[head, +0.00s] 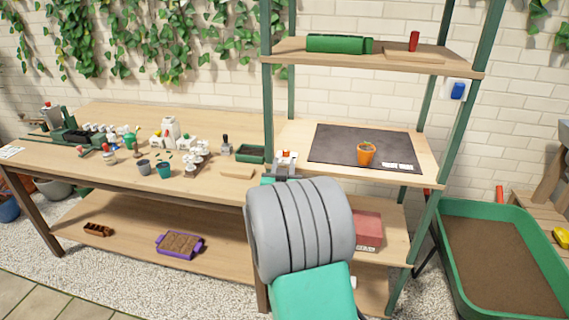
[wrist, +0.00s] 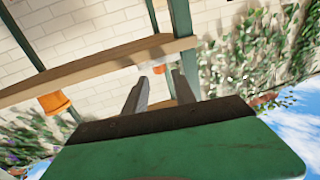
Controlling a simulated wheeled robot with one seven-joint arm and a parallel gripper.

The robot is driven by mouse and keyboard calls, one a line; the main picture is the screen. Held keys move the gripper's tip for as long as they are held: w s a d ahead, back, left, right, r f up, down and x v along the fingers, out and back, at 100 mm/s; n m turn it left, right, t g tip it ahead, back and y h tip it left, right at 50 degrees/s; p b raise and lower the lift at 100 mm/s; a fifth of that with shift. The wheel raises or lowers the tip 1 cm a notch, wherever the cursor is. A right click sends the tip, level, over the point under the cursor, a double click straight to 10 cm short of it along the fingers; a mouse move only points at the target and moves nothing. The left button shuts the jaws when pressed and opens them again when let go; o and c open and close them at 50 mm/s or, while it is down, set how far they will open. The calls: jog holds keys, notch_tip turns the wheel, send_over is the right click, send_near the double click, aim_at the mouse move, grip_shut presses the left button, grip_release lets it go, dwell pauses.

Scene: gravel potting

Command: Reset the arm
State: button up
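My arm rises from the bottom middle of the head view, and its thick grey ribbed section hides part of the bench and rack behind it. My gripper (head: 286,158) shows small just above that section, in front of the rack's middle shelf. In the wrist view the two grey fingers of my gripper (wrist: 159,78) stand apart with nothing seen held between them. A white and orange shape shows beyond the fingertips, too small to name.
An orange pot (head: 366,154) stands on a dark mat (head: 330,142) on the rack's middle shelf. A green roll (head: 338,44) lies on the upper shelf. Small pots and bottles crowd the bench at left. A green soil bin (head: 455,268) stands at right.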

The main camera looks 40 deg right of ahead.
jog(key=shift+a+r, duration=0.15)
jog(key=shift+a, duration=0.05)
jog(key=s+a+f+n+g+y+p, duration=0.15)
jog(key=a+y, duration=0.25)
jog(key=a, duration=0.5)
jog(key=s+a+n+g+y+p, duration=0.2)
jog(key=a+y, duration=0.1)
jog(key=a, duration=0.7)
jog(key=s+a+f+n+g+y+p, duration=0.1)
jog(key=s+a+n+g+y, duration=0.4)
jog(key=s+a, duration=1.2)
jog(key=shift+s+n+g+y+p, duration=0.3)
jog(key=shift+n+g+p, duration=0.15)
jog(key=shift+g, duration=0.2)
